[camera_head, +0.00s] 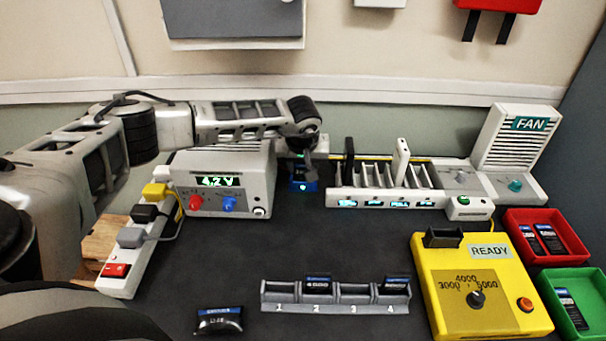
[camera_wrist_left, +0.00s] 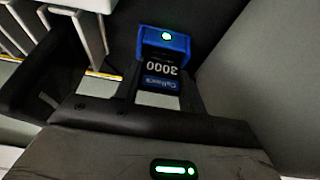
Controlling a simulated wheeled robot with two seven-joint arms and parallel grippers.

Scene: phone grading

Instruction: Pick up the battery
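My left gripper (camera_head: 300,166) reaches down between the 4.2 V meter box (camera_head: 228,182) and the white slotted rack (camera_head: 380,198). A battery with a dark face marked 3000 (camera_wrist_left: 160,67) is between the dark fingers in the left wrist view. A blue holder with a lit green light (camera_wrist_left: 165,40) is at the battery's far end; the blue holder also shows below the gripper in the head view (camera_head: 303,187). The fingers lie close along the battery's sides, but contact is hidden. My right gripper is not in view.
A numbered tray (camera_head: 336,299) has batteries in slots 2 and 4. A loose dark battery (camera_head: 219,321) lies left of it. The yellow tester (camera_head: 480,285), red bin (camera_head: 545,237) and green bin (camera_head: 574,299) stand right; a power strip (camera_head: 130,255) stands left. The mat's middle is clear.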

